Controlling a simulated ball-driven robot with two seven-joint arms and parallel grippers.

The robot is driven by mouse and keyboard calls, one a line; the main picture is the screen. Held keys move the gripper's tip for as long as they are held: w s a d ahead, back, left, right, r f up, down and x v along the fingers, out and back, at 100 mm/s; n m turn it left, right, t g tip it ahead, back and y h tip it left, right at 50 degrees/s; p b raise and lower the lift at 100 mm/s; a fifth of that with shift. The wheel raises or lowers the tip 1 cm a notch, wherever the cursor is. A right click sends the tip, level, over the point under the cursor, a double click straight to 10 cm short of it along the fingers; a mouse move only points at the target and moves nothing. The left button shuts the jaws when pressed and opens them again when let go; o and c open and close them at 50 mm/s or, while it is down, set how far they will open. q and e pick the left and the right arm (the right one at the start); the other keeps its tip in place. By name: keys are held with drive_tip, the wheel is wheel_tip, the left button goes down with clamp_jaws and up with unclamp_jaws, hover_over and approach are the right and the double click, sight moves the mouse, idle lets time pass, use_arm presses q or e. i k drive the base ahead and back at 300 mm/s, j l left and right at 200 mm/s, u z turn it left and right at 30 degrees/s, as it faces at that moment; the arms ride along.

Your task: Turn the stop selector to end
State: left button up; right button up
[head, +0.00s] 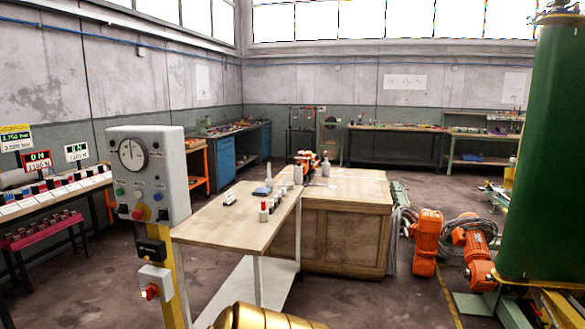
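A grey control panel (175,148) stands on a yellow post at the left front. It carries a round dial gauge (132,155) and several small coloured buttons and knobs, among them a red one (141,207). Under it hang a black box (152,250) and a grey box (163,275) with a red knob (151,291). I cannot tell which of these is the stop selector, and any labels and pointer positions are too small to read. Neither gripper is in view.
A wooden worktable (225,225) with bottles and small items stands right of the panel. A bench with lit displays (36,159) is at the far left. Orange machines (425,243) and a green column (545,150) are at the right.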

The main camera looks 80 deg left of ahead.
sight(162, 216)
drive_tip(key=u, duration=3.65)
